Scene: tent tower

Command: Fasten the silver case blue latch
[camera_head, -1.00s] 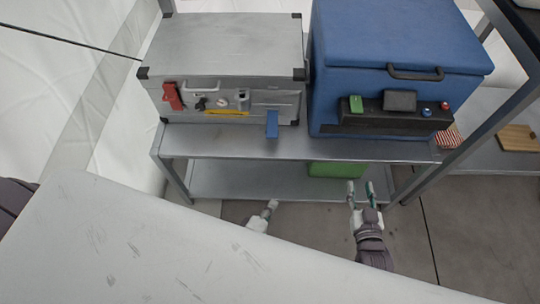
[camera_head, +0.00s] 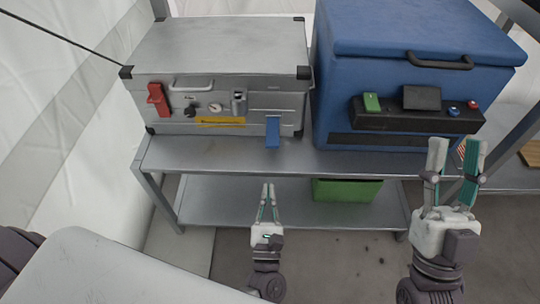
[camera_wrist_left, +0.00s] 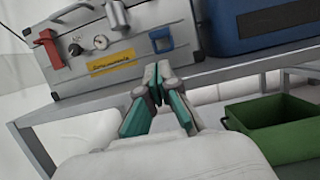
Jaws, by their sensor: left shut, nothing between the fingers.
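The silver case (camera_head: 222,50) sits on the left of the metal shelf's top. The latch also shows in the left wrist view (camera_wrist_left: 161,39), just beyond the fingertips. My left gripper (camera_head: 268,187) is shut and empty, below and in front of the latch, apart from it. In the left wrist view its fingertips (camera_wrist_left: 157,68) meet. My right gripper (camera_head: 455,143) is open and empty, in front of the blue cooler's right side.
A red latch (camera_head: 157,98) is on the case's left front. A blue cooler (camera_head: 415,30) with a black control panel stands right of the case. A green bin (camera_head: 346,190) is on the lower shelf (camera_head: 225,197). A white surface (camera_head: 130,270) fills the lower left.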

